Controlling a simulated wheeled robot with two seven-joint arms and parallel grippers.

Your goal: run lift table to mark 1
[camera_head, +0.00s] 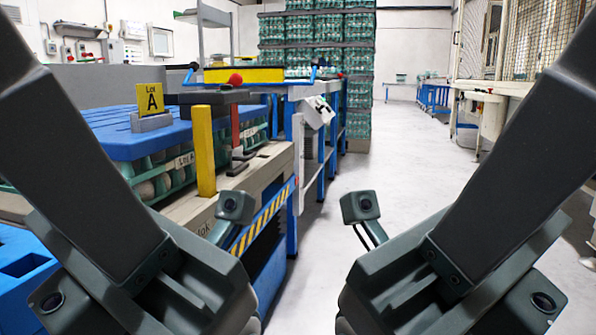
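A table with a yellow-black striped edge (262,222) stands at the left and may be the lift table. On it, a blue slab (100,138) covers green trays of eggs (165,178). No mark 1 is legible. My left gripper (200,285) is low in front of the table, my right gripper (395,285) over the aisle side. Their fingertips are not clearly visible.
A blue-framed bench (330,90) runs back beyond the table. Tall stacks of green egg trays (315,40) stand behind it. A blue block (25,265) is at the near left. The pale floor (385,150) is open in the middle. Fenced machinery (535,40) stands at the right.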

